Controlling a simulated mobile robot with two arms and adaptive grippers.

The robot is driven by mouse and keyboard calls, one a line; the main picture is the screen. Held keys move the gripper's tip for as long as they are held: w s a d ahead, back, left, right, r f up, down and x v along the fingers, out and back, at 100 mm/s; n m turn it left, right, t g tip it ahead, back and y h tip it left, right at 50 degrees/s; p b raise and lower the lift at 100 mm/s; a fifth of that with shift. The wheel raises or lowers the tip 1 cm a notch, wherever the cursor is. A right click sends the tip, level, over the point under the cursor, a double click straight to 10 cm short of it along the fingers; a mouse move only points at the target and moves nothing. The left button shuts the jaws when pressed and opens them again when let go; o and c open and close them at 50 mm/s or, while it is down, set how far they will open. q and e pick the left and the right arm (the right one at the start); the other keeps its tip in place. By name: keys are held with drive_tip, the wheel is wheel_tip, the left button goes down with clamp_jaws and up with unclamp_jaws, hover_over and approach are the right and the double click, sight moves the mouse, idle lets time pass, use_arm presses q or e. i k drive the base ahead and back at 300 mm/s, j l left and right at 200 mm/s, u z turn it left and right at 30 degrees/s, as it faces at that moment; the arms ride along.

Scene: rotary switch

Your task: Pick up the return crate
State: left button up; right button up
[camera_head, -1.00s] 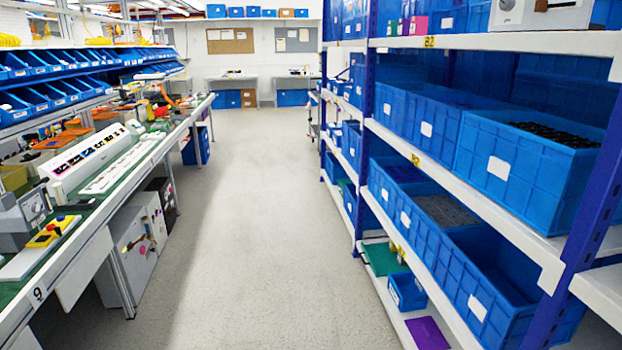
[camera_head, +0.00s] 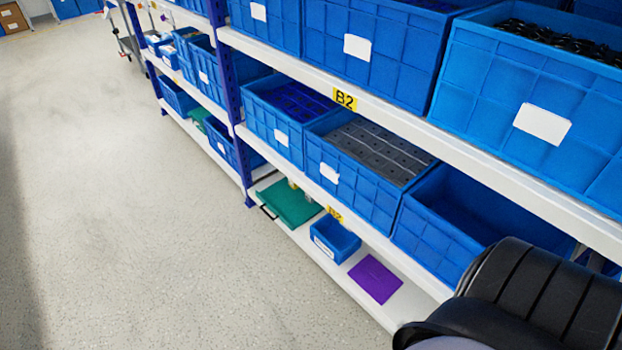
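Several blue crates stand on the shelving at the right, and I cannot tell from a label which is the return crate. On the middle shelf are an empty large blue crate (camera_head: 418,236), one with grey parts (camera_head: 350,190) and one with dark blue dividers (camera_head: 272,132). A crate of black parts (camera_head: 535,95) stands on the upper shelf at the right. A black ribbed part of mine fills the lower right corner; neither gripper shows.
A green case (camera_head: 288,204) with a black handle and a flat purple sheet (camera_head: 375,279) flank the small crate. A blue upright post (camera_head: 233,95) and the white shelf edge (camera_head: 400,118) border the crates. The floor (camera_head: 110,200) at the left is clear.

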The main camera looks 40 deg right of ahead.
sight(333, 238)
drive_tip(key=i, duration=2.15)
drive_tip(key=i+z, duration=0.3)
drive_tip(key=i+j+z, duration=0.35)
drive_tip(key=i, duration=0.15)
drive_tip(key=i+j+z, duration=0.3)
drive_tip(key=i+l, duration=0.1)
drive_tip(key=i, duration=0.05)
